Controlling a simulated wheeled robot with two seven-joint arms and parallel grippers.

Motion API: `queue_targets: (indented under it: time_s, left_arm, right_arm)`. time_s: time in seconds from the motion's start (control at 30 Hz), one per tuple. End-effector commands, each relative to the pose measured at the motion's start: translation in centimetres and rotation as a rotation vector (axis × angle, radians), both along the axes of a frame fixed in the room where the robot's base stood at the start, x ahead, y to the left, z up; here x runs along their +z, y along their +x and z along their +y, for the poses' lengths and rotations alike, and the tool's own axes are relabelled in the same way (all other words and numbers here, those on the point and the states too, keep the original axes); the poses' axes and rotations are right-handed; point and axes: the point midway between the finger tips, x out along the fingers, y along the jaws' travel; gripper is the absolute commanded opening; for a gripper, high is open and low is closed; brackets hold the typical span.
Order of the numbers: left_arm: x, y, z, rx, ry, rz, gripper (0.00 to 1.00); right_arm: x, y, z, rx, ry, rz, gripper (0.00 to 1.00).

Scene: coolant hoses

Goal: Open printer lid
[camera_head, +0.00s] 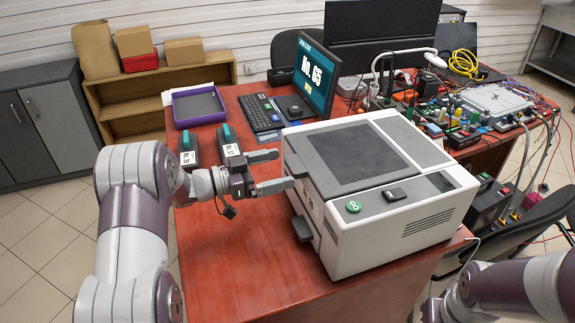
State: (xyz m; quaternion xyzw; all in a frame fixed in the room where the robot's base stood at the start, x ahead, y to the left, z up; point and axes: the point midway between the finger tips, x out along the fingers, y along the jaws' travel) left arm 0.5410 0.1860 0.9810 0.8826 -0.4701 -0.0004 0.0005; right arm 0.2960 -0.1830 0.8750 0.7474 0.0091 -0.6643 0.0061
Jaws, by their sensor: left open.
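The printer (390,232) is a large white box on the red table, with its lid (357,152) lying shut on top, a dark grey panel in a light frame. My left gripper (278,170) reaches in from the left, its two grey fingers apart and empty, pointing right at the printer's left side near the lid's edge. The lower finger's tip is very close to the printer; I cannot tell whether it touches. My right arm (500,290) shows at the bottom right, with its gripper outside the picture.
Behind my left gripper are two dark devices with teal tops (229,143), a purple tray (199,107), a keyboard (259,113) and a monitor (313,76). Cables and electronics crowd the table right of the printer (470,105). The red table's front left (225,270) is clear.

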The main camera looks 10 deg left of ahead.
Motion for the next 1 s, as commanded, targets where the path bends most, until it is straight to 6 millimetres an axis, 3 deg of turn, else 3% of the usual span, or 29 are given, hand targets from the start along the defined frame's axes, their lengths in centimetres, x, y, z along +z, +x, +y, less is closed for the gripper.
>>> queue_targets:
  time_s: [0.2,0.47,0.5,0.53,0.73,0.87,1.0]
  left_arm:
    - [0.0,1.6,-2.4,0.000,0.001,0.000,1.00]
    - [0.0,1.8,-2.6,0.002,0.001,0.000,1.00]
    - [0.0,1.8,-2.6,0.002,0.001,0.000,0.97]
    - [0.0,1.8,-2.6,0.002,0.001,0.000,0.87]
    - [0.0,1.8,-2.6,0.002,0.001,0.000,0.22]
    - [0.3,1.8,-2.6,0.002,0.004,0.001,0.19]
    - [1.6,1.8,-2.6,0.002,0.025,0.015,0.20]
  right_arm:
    - [0.1,0.0,0.0,0.000,0.000,0.000,0.00]
    - [0.1,0.0,0.0,0.000,0.000,0.000,0.00]
    - [0.1,0.0,0.0,0.000,0.000,0.000,0.00]
    - [0.1,0.0,0.0,0.000,0.000,0.000,0.00]
    - [0.1,0.0,0.0,0.000,0.000,0.000,0.00]
    - [0.4,0.0,0.0,0.000,0.000,0.000,0.00]
    - [2.1,0.0,0.0,0.000,0.000,0.000,0.00]
